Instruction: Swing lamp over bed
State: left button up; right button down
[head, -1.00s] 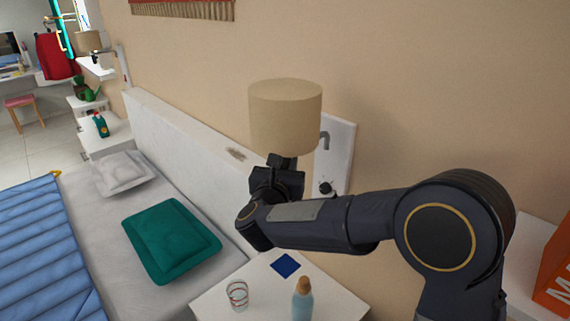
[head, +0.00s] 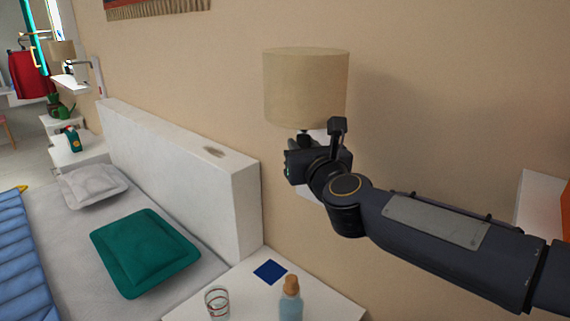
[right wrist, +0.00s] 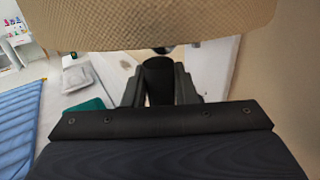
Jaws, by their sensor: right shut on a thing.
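The wall lamp has a beige drum shade (head: 306,88), seen in front of the wall, to the right of the headboard's end. In the right wrist view the shade (right wrist: 150,22) fills the top. My right gripper (head: 305,155) is just under the shade. In the wrist view its fingers (right wrist: 158,85) are shut on a dark upright part of the lamp below the shade. The lamp's wall mount is mostly hidden behind my gripper. The bed (head: 60,240) lies to the left, with a green pillow (head: 145,250). My left gripper is out of view.
The white headboard (head: 180,165) stands left of the lamp. Below is a white nightstand (head: 240,290) with a glass (head: 217,302), a bottle (head: 290,300) and a blue square (head: 270,271). A white shelf (head: 540,215) is at the right. The space above the bed is clear.

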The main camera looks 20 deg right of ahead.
jog(key=s+d+b, duration=0.1)
jog(key=d+b, duration=0.1)
jog(key=d, duration=0.5)
jog(key=shift+d, duration=0.3)
jog(key=shift+r, duration=0.1)
jog(key=c, duration=1.2)
grip_release()
jog(key=shift+d, duration=0.1)
jog(key=shift+c, duration=0.2)
jog(key=shift+o, duration=0.2)
jog(key=s+p, duration=0.1)
jog(key=s, duration=0.7)
